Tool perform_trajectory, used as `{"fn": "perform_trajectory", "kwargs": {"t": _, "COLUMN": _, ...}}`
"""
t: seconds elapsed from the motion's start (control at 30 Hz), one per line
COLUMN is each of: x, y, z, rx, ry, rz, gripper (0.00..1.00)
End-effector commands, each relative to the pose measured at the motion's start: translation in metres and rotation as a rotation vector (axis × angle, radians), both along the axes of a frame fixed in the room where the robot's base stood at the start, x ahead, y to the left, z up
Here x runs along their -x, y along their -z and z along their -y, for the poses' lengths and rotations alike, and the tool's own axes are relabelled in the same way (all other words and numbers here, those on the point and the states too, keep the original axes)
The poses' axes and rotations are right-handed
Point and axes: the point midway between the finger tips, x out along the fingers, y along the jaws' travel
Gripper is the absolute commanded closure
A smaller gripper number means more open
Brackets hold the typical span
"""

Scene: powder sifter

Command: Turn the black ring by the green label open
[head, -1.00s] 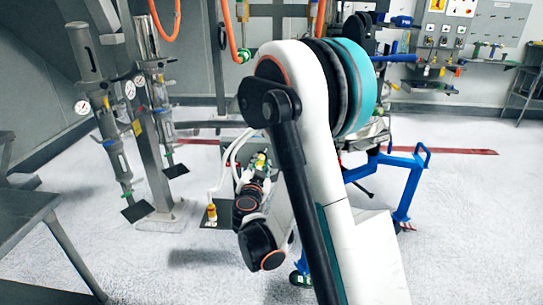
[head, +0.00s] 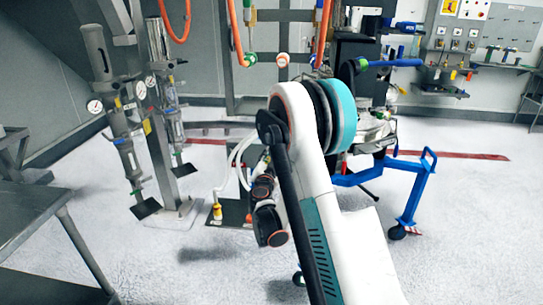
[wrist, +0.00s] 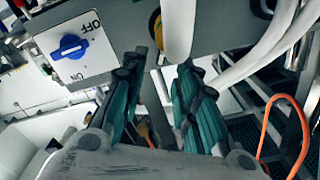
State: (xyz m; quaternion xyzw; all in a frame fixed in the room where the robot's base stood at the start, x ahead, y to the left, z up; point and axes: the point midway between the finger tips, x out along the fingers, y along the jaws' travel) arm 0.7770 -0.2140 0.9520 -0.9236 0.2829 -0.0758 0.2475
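I cannot make out the black ring for certain in either view. In the head view a small green fitting (head: 250,58) sits at the end of an orange hose at the back, too small to read as a label. In the wrist view a dark ring with a yellow part (wrist: 155,26) sits beside a white pipe (wrist: 178,28), just beyond my fingertips; no green label shows by it. My gripper (wrist: 160,75) is open, its two teal-padded fingers apart with nothing between them. The gripper is hidden in the head view.
A blue knob (wrist: 70,46) on a white OFF/ON plate is left of my fingers. White hoses (wrist: 265,52) and an orange hose (wrist: 285,125) run at right. In the head view, a blue-framed cart (head: 408,185) stands right of my arm and a grey table (head: 40,225) at left.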

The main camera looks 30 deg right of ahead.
Motion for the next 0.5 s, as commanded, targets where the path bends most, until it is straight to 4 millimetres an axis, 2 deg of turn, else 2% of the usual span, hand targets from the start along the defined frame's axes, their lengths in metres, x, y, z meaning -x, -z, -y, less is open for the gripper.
{"fn": "perform_trajectory", "kwargs": {"t": 0.2, "x": -0.023, "y": 0.001, "z": 0.016, "rx": 0.0, "ry": 0.0, "rz": 0.0, "gripper": 0.72}}
{"fn": "perform_trajectory", "kwargs": {"t": 0.5, "x": -0.03, "y": -0.001, "z": 0.02, "rx": 0.0, "ry": 0.0, "rz": 0.0, "gripper": 0.72}}
